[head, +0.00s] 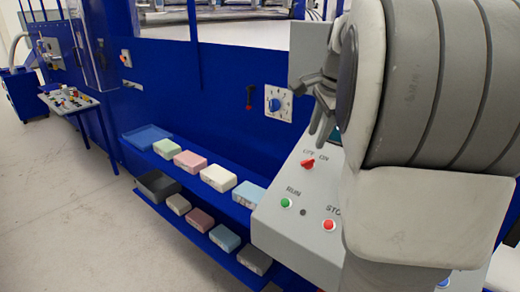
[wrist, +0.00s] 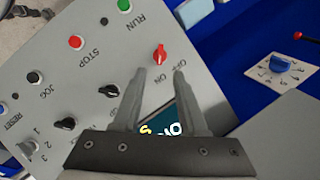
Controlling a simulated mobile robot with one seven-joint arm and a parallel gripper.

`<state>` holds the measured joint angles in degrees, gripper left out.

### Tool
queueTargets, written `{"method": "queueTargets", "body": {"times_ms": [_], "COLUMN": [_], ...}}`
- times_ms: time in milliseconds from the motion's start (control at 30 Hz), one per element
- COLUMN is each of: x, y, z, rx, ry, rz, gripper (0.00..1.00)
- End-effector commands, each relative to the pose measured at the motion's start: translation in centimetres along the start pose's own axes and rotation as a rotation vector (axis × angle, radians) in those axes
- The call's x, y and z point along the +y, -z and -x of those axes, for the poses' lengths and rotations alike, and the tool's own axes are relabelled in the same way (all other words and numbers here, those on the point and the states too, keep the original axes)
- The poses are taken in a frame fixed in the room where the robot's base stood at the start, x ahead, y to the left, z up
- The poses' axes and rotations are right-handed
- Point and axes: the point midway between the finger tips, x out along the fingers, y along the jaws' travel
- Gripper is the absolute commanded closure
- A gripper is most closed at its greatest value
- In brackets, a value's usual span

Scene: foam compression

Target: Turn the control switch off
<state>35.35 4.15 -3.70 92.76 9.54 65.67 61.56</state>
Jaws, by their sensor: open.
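The red control switch (head: 308,163) sits on the grey sloping control panel (head: 275,215), with OFF and ON lettering beside it. In the wrist view the red switch (wrist: 160,54) lies just beyond the fingertips, roughly centred between them. I cannot tell for sure which label its knob points to. My gripper (wrist: 161,75) is open and empty, its two fingers apart and pointing at the panel near the switch. In the head view my gripper (head: 319,128) is above the switch, partly hidden by my arm. I see no clear contact.
The panel also carries a green RUN button (head: 288,203), a red STOP button (head: 328,225) and black knobs (wrist: 63,123). A blue dial (head: 274,104) and a red-knobbed lever (head: 249,97) are on the blue machine wall. Foam blocks (head: 218,178) lie on blue shelves to the left.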

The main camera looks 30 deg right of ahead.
Motion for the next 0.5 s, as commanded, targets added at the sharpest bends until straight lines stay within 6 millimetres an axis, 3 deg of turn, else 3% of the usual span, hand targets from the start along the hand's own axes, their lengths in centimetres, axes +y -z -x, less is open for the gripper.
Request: {"method": "queueTargets", "body": {"times_ms": [233, 500], "x": [0.1, 0.1], "y": [0.0, 0.0], "z": [-5.4, -8.4], "rx": [-0.002, -0.001], "ry": [-0.003, -0.001], "rz": [0.0, 0.0], "gripper": [0.58, 0.58]}}
